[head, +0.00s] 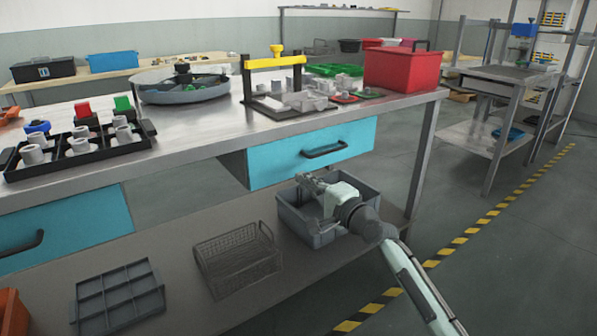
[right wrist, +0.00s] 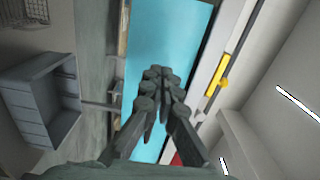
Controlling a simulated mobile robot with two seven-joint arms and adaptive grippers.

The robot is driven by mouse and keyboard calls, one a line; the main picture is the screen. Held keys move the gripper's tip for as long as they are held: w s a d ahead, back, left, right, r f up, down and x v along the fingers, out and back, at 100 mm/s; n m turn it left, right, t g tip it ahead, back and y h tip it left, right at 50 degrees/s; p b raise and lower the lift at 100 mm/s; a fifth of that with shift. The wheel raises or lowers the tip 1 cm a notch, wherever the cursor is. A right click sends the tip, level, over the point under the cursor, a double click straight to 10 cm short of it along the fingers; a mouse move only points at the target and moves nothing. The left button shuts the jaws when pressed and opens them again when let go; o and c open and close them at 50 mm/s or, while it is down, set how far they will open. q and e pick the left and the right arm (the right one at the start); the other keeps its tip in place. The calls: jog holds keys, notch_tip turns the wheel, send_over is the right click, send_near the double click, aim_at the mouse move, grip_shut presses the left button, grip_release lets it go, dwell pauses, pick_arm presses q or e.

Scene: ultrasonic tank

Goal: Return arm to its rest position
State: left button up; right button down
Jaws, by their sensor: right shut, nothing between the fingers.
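My right gripper (head: 304,180) is in the head view, in front of the workbench and just below the blue drawer front (head: 318,152) with its dark handle. In that view it overlaps the grey bin (head: 292,222) on the lower shelf. The right wrist view also shows my right gripper (right wrist: 158,78), with its fingers together and nothing between them. Behind the fingers there is the blue drawer front (right wrist: 165,35). The grey bin (right wrist: 40,100) is at the left of that view, apart from the gripper. My left gripper is in neither view.
A wire basket (head: 240,262) and a grey divided tray (head: 118,300) lie on the lower shelf. The bench top (head: 205,133) carries a black rack, a round tank, a yellow-barred fixture and a red bin (head: 402,70). The floor right of the bench is open up to a metal cart (head: 490,80).

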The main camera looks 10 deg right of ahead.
jog(key=s+d+f+n+g+h, duration=0.1)
jog(key=s+f+n+g+h, duration=0.2)
jog(key=s+f, duration=0.75)
jog(key=s+d+f+n+g, duration=0.2)
jog(key=s+f+n+g, duration=0.25)
jog(key=s+f, duration=0.6)
jog(key=s+d+f+n+g+h, duration=0.2)
jog(key=s+d+f+n+g, duration=0.1)
jog(key=s+f, duration=0.5)
jog(key=s+d+f+n+g+h, duration=0.3)
jog(key=s+f, duration=0.5)
jog(key=s, duration=0.4)
jog(key=shift+s+d+f+n, duration=0.35)
jog(key=shift+d+f+n, duration=0.05)
jog(key=shift+d+n, duration=0.35)
